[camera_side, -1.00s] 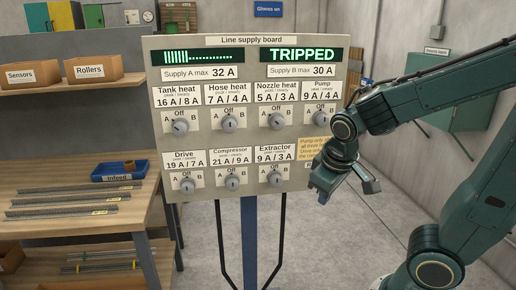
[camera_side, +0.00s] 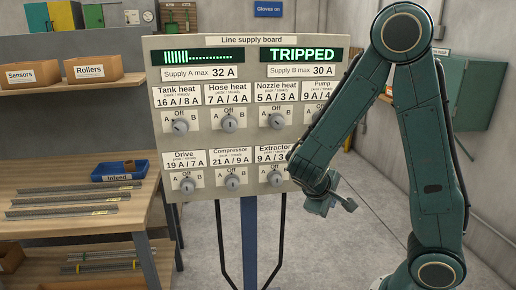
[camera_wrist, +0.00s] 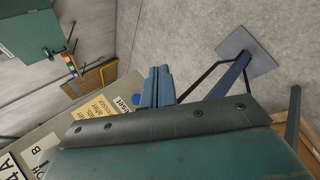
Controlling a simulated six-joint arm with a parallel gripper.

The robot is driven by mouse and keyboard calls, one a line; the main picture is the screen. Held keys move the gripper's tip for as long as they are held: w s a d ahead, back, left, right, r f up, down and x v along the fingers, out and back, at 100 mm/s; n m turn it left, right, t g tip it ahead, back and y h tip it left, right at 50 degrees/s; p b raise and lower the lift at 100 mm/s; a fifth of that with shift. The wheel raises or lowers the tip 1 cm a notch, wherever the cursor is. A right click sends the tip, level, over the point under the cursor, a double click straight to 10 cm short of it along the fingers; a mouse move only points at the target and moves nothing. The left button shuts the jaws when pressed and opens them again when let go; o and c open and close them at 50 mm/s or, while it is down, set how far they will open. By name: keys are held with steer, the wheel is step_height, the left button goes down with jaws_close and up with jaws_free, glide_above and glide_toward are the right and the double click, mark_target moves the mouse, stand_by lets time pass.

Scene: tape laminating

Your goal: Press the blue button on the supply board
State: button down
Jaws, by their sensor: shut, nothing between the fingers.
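The supply board (camera_side: 222,150) stands upright on a post, with "TRIPPED" lit at its upper right. Its lower right part is hidden behind my arm in the side view, and the blue button is not visible there. In the wrist view, the blue button (camera_wrist: 135,97) shows as a small blue patch beside a white label (camera_wrist: 122,103), partly covered by my fingers. My gripper (camera_side: 348,204) is shut and empty, near the board's lower right corner. Its fingers also show in the wrist view (camera_wrist: 159,75), close beside the button; I cannot tell whether they touch it.
Several rotary knobs, such as the Extractor knob (camera_side: 276,179), sit on the board close to my arm. A yellow note (camera_wrist: 92,113) is beside the white label. A workbench (camera_side: 75,222) stands at left. A green cabinet (camera_side: 460,92) hangs behind.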

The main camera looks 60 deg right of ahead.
steer(key=w+d+f+n+t+h, duration=0.1)
steer(key=w+d+f+n+h, duration=0.1)
steer(key=d+n+h, duration=0.3)
steer(key=shift+w+f+n+h, duration=0.15)
steer(key=shift+f+n+h, duration=0.45)
steer(key=shift+n+h, duration=0.25)
steer(key=shift+w+d, duration=0.1)
steer(key=w+d, duration=0.6)
stand_by(0.9)
steer(key=shift+w+d, duration=0.65)
stand_by(3.2)
steer(key=shift+s+a, duration=0.1)
stand_by(0.3)
steer(key=shift+s+a, duration=0.5)
